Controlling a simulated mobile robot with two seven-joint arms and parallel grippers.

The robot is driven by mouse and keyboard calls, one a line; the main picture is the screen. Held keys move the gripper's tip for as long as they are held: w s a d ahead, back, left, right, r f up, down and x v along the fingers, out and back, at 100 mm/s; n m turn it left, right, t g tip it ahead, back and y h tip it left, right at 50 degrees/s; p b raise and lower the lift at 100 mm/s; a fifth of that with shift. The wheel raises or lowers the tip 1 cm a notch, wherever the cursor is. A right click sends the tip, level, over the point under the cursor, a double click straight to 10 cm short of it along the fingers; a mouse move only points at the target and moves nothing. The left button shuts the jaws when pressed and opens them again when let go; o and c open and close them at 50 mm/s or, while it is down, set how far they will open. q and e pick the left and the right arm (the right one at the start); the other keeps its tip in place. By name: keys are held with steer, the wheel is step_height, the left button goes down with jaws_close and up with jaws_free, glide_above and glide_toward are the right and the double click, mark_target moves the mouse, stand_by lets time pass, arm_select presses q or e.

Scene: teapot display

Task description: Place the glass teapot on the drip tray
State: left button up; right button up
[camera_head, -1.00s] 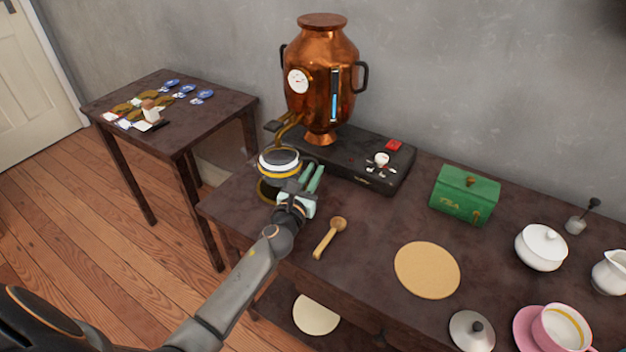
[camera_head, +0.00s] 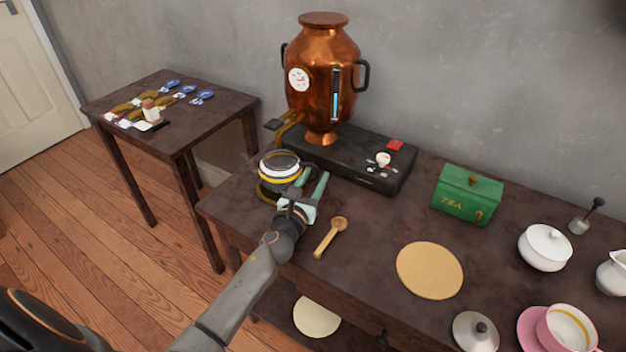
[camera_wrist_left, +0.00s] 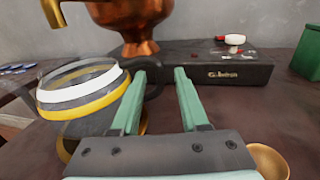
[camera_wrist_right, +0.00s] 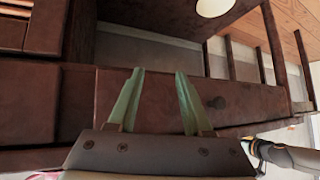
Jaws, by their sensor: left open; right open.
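The glass teapot (camera_head: 279,170), with white and yellow bands, stands at the table's left end below the urn's brass spout. It also shows at the left in the left wrist view (camera_wrist_left: 80,92). It appears to rest on the round, dark, brass-rimmed drip tray (camera_head: 264,194); the contact is partly hidden. My left gripper (camera_head: 312,180) is open beside the teapot's handle side. In the left wrist view the dark handle (camera_wrist_left: 154,84) shows behind the left finger, and nothing is clamped. My right gripper (camera_wrist_right: 155,85) is open and empty, facing the table's drawer front; the head view does not show it.
The copper urn (camera_head: 325,85) stands on a black base (camera_head: 350,163) just behind. A wooden spoon (camera_head: 329,238) lies right of my left gripper. A round tan mat (camera_head: 430,270) and a green tea box (camera_head: 467,195) are farther right.

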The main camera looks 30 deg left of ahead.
arm_select(q)
steer(key=shift+r, duration=0.15)
steer(key=shift+s, duration=0.25)
steer(key=s, duration=0.3)
steer(key=s+d, duration=0.1)
steer(key=s, duration=0.6)
steer(key=shift+d, duration=0.2)
steer(key=shift+s+d, duration=0.1)
steer(key=shift+s, duration=0.65)
